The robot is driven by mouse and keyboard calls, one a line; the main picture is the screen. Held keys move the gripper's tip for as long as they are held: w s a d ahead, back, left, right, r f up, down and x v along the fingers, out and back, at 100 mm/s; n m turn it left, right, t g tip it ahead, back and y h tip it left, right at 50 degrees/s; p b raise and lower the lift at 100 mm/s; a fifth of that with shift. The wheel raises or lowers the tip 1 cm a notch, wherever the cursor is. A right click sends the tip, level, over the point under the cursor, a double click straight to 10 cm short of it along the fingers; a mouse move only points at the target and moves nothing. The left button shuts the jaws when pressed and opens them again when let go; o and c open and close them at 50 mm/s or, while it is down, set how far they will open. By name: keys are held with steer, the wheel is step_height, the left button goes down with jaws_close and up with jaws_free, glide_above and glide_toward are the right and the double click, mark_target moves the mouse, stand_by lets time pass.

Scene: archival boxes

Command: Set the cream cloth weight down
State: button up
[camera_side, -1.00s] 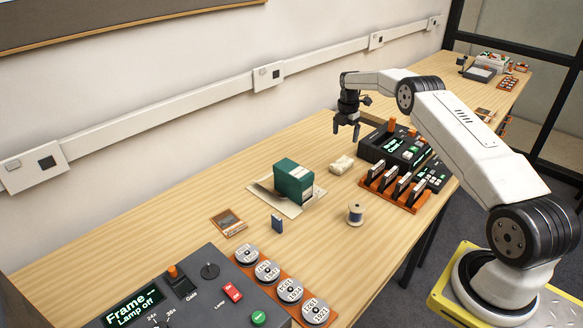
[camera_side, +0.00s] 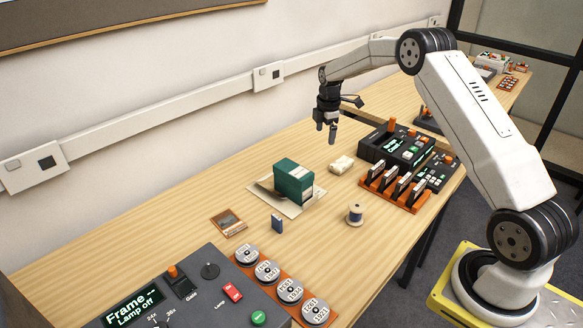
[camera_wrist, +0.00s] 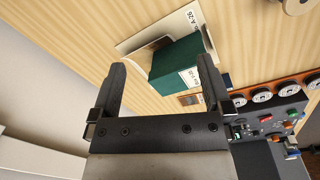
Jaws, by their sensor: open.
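The cream cloth weight (camera_side: 342,164) lies on the wooden table in the side view, to the right of the green archival box and left of the dark console. My gripper (camera_side: 327,133) is above the table, behind and a little left of the weight, open and apart from it. The weight does not show in the wrist view.
A green box (camera_side: 293,182), also in the wrist view (camera_wrist: 180,60), stands on a paper folder (camera_side: 263,192). A thread spool (camera_side: 355,214), a small blue block (camera_side: 277,223) and an orange rack (camera_side: 396,190) stand nearby. A console (camera_side: 398,148) is close on the right.

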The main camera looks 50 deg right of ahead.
steer(key=s+a+r+m+t, duration=0.1)
steer(key=s+a+r+m, duration=0.15)
steer(key=s+a, duration=0.4)
steer(key=s+a+r+m, duration=0.2)
steer(key=s+a+m, duration=0.15)
steer(key=a, duration=0.55)
steer(key=s+a+m, duration=0.3)
steer(key=s+a, duration=0.1)
steer(key=s, duration=0.4)
steer(key=s+a+f+m, duration=0.1)
steer(key=s+a+m, duration=0.3)
steer(key=s, duration=0.4)
steer(key=shift+a+t, duration=0.35)
steer(key=shift+t, duration=0.05)
